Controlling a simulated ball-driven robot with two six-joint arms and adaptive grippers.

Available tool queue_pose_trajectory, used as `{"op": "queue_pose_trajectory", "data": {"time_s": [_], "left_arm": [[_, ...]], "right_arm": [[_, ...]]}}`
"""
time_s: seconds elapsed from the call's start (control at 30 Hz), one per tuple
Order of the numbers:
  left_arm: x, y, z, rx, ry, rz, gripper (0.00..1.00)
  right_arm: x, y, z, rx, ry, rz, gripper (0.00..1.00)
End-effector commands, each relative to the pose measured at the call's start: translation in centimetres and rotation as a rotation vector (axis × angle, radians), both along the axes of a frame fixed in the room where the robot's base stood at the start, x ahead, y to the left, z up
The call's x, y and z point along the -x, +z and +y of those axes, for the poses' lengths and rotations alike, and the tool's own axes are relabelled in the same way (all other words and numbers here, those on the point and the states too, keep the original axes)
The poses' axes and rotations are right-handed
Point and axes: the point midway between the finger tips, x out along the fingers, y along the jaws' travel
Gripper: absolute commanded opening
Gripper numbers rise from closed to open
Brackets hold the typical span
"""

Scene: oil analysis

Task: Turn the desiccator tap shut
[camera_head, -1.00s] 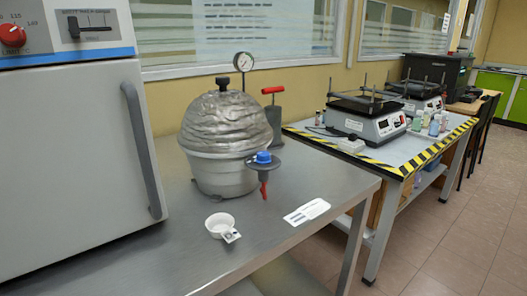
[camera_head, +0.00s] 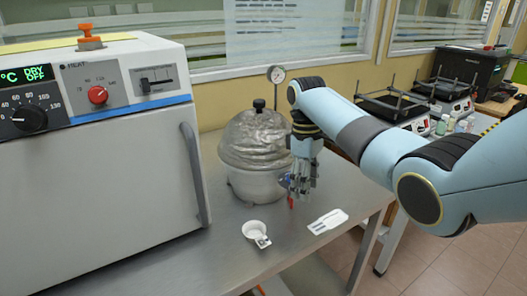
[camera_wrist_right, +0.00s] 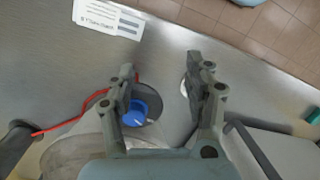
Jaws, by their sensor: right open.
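The desiccator (camera_head: 256,150), a grey pot with a domed, wrapped-looking lid and black top knob, stands on the steel bench. Its tap, with a blue knob (camera_wrist_right: 137,112) on a dark disc, shows in the right wrist view. In the head view my right gripper (camera_head: 302,188) points down at the tap and hides most of it; a red tip (camera_head: 290,202) shows below. In the wrist view the right gripper (camera_wrist_right: 160,68) is open, with the blue knob close to its left finger and a wide gap to the right finger. My left gripper is not in view.
A large oven (camera_head: 100,165) with a dial panel stands left of the desiccator. A pressure gauge (camera_head: 276,74) rises behind. Hotplate devices (camera_head: 393,103) stand at right.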

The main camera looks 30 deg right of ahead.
Motion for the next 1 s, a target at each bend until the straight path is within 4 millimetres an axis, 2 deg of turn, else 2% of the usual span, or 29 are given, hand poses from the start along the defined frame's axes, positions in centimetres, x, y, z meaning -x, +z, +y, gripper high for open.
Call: {"op": "queue_pose_trajectory", "data": {"time_s": [0.03, 0.1, 0.2, 0.27, 0.37, 0.8, 1.0], "left_arm": [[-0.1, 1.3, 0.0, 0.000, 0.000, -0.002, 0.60], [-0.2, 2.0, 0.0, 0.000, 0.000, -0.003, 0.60], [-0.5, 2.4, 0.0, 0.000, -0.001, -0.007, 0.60], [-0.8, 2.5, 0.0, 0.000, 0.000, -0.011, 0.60], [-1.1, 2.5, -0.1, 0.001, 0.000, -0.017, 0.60], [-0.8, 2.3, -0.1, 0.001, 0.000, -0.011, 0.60], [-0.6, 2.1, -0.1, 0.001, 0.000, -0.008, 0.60]], "right_arm": [[-2.3, 4.0, -0.4, 0.005, -0.003, -0.056, 0.52], [-4.3, 7.3, -0.7, 0.011, -0.007, -0.107, 0.52], [-6.0, 9.9, -0.9, 0.012, -0.009, -0.148, 0.52], [-6.4, 10.3, -0.9, 0.012, -0.009, -0.158, 0.52], [-6.5, 9.5, -0.9, 0.012, -0.010, -0.159, 0.52], [-6.4, 1.3, -0.9, 0.012, -0.009, -0.160, 0.52], [-6.5, -0.2, -0.9, 0.013, -0.009, -0.162, 0.52]]}}
